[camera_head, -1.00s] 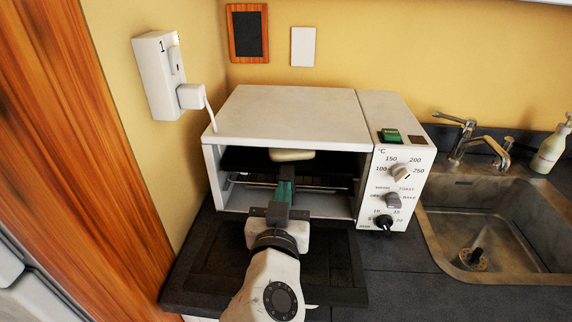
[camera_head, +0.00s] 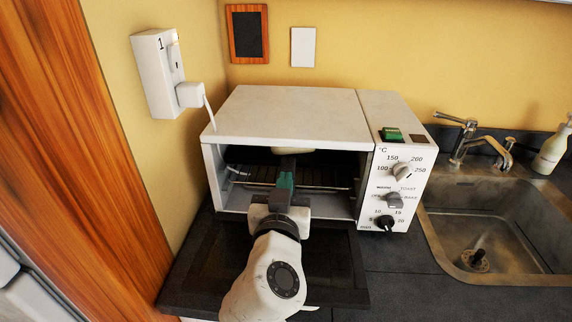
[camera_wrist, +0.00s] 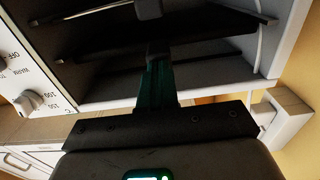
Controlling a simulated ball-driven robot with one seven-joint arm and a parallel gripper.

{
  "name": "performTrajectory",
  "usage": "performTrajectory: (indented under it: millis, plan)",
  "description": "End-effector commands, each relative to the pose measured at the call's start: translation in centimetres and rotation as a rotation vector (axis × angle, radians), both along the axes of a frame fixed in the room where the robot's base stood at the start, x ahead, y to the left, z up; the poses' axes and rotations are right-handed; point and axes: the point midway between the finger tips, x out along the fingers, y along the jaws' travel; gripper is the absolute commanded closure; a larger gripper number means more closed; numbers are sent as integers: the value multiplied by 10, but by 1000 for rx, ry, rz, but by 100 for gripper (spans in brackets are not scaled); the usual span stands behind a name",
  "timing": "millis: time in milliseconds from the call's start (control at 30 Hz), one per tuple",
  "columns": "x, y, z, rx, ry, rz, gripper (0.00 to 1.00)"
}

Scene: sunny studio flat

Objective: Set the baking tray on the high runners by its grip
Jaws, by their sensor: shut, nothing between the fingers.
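The dark baking tray (camera_head: 240,157) lies high inside the white toaster oven (camera_head: 290,110), its front in shadow under the roof. Its pale grip (camera_head: 294,151) shows at the front, partly hidden behind my fingertips. My gripper (camera_head: 287,162) is shut and empty, reaching through the open oven front with its tips at the grip. In the wrist view, my fingers (camera_wrist: 156,50) point into the dark oven. Whether they touch the grip is unclear, and how the tray's sides sit on the runners is hidden.
A wire rack (camera_head: 325,178) lies below the tray. The dark oven door (camera_head: 335,260) is folded down in front, under my arm. The control panel (camera_head: 397,185) is on the oven's right, beside the sink (camera_head: 500,230). A wall and socket box (camera_head: 160,75) stand left.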

Motion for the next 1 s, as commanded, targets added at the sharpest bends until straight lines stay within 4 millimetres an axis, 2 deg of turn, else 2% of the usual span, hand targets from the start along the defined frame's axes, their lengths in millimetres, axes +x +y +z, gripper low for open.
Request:
performTrajectory:
  millis: [1000]
  plan:
    - [28, -1, 0, 0, 0, -1, 100]
